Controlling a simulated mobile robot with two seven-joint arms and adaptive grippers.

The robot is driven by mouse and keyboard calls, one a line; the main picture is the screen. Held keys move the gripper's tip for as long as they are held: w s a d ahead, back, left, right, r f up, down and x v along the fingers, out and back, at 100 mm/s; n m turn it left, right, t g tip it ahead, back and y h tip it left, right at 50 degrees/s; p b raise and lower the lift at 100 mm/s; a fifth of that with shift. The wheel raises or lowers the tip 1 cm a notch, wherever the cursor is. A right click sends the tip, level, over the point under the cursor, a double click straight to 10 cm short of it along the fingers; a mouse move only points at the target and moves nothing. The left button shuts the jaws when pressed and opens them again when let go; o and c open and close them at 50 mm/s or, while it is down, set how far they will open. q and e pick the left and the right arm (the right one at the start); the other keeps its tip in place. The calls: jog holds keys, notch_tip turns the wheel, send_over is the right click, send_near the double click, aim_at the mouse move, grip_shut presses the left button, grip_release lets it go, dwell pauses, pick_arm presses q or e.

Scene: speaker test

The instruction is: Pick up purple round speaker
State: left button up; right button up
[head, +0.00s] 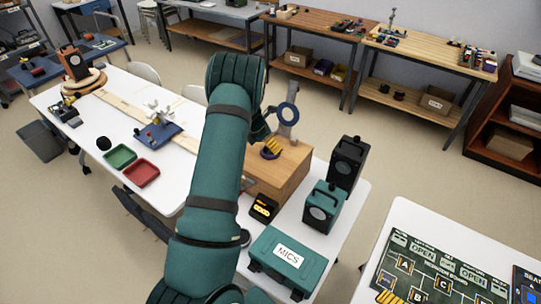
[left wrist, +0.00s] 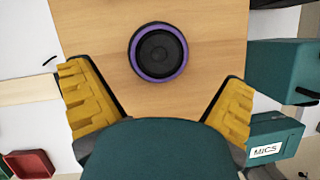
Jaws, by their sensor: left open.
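The purple round speaker (left wrist: 158,52) has a purple rim and a dark cone. It lies face up on a wooden box top (left wrist: 210,25). In the head view part of the speaker (head: 268,154) shows at my left gripper (head: 273,146), which hides the rest. In the left wrist view my left gripper (left wrist: 157,80) is open, with one yellow finger to each side. The speaker is beyond the fingers and between their lines, and nothing is held. Yellow ridged parts, seemingly of my right gripper (head: 388,297), show at the bottom edge of the head view; their opening is unclear.
A black speaker (head: 347,160) and a teal speaker (head: 321,207) stand right of the wooden box (head: 287,172). A teal MICS case (head: 287,261) and a small black device (head: 263,208) are in front. Green (head: 120,157) and red (head: 141,173) trays lie left.

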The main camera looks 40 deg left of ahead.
aim_at(270, 154)
pick_arm(q)
jog(key=shift+x, duration=2.65)
jog(key=shift+s, duration=0.1)
jog(key=c, duration=1.3)
